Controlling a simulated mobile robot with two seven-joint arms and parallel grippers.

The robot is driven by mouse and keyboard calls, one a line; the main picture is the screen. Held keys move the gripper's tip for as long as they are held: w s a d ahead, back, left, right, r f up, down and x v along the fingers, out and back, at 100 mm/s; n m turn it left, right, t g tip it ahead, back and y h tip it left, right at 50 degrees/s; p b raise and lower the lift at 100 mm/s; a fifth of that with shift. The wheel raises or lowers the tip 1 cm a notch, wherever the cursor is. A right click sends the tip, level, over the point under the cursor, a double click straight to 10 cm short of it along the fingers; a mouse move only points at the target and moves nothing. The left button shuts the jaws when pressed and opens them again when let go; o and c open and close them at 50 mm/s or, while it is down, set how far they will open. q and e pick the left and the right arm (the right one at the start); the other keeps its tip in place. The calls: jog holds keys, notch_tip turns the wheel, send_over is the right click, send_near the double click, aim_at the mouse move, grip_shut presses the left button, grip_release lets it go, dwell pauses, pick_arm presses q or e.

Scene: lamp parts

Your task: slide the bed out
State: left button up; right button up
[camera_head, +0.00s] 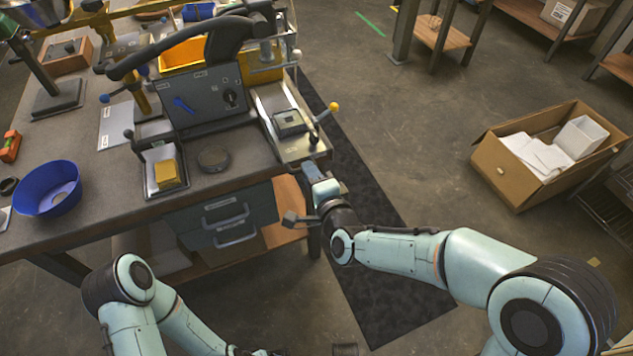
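A pale metal bed (272,100) lies at the right end of the workbench machine, with a small grey square block (288,122) on it. A lever with a yellow ball (333,107) and a dark knob stand at its near end. My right gripper (302,195) is just below and in front of the bed's near end. Its two fingers look spread, with nothing seen between them; whether one touches the bed is unclear. My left arm is at the bottom left. Its gripper (262,352) is cut off by the bottom edge, and its fingers cannot be made out.
The workbench (100,195) holds the dark machine panel (205,95), a blue bowl (48,190), a tray with a yellow block (166,173) and a round dark disc (213,158). Grey drawers (228,215) are below. A cardboard box (500,180) stands right; floor between is clear.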

pick_arm(q)
jog(key=shift+t+y, duration=0.3)
jog(key=shift+t, duration=0.2)
jog(key=shift+w+a+f+b, duration=0.35)
jog(key=shift+w+f+b, duration=0.25)
jog(key=shift+w, duration=0.2)
jog(key=shift+w+a+f+b, duration=0.35)
jog(key=shift+w+f+b, duration=0.1)
jog(key=shift+w+f, duration=0.3)
pick_arm(e)
jog(key=v, duration=1.3)
jog(key=shift+s, duration=0.2)
